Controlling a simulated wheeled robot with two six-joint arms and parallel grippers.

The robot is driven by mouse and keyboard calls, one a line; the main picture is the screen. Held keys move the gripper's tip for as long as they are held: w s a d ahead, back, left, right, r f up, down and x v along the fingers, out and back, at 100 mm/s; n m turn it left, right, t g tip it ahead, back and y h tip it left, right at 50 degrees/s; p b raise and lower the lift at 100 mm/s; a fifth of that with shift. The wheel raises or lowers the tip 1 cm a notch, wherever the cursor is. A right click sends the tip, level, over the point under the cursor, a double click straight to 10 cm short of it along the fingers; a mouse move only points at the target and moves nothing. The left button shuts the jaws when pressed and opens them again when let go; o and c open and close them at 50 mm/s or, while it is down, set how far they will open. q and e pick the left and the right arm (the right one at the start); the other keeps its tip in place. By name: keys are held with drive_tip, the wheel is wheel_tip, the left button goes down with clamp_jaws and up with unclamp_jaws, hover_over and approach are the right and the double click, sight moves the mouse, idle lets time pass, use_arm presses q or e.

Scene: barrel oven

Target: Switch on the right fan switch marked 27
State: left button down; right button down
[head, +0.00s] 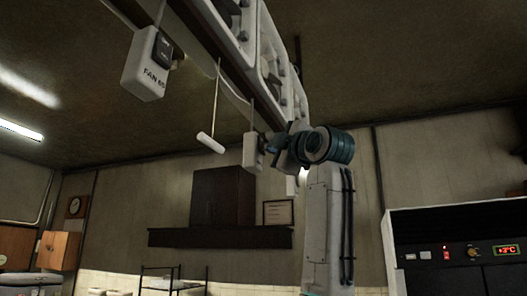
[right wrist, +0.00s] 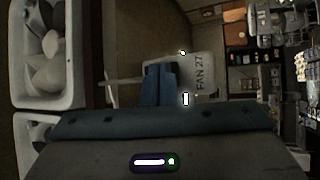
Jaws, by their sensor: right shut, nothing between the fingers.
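The white switch box marked FAN 27 (right wrist: 202,72) hangs close in front of my right gripper (right wrist: 158,84) in the right wrist view. Its lettering runs sideways there. In the head view a white box (head: 250,150) hangs under the beam, just left of my right gripper (head: 272,146); its label is not readable there. My right gripper's blue fingers are shut and empty, with their tips at the box's face. They cover part of it, so the switch rocker is hidden and I cannot tell whether they touch it. My left gripper is not in view.
Another hanging box, marked FAN with a number like 65 (head: 146,68), has a dark switch at upper left. A white pull handle (head: 211,143) hangs between. White-framed fans (right wrist: 50,50) line the beam overhead. An oven panel (head: 460,252) stands at lower right.

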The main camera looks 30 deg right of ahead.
drive_tip(key=shift+w+a, duration=0.15)
drive_tip(key=shift+w, duration=0.05)
idle(0.3)
drive_tip(key=shift+s, duration=0.1)
drive_tip(key=shift+s+d, duration=0.55)
drive_tip(key=s+d, duration=0.1)
drive_tip(key=s, duration=0.1)
drive_tip(key=s+d+b, duration=0.1)
drive_tip(key=d, duration=0.1)
drive_tip(key=shift+s+d+r, duration=0.1)
drive_tip(key=shift+s+r, duration=0.25)
idle(0.5)
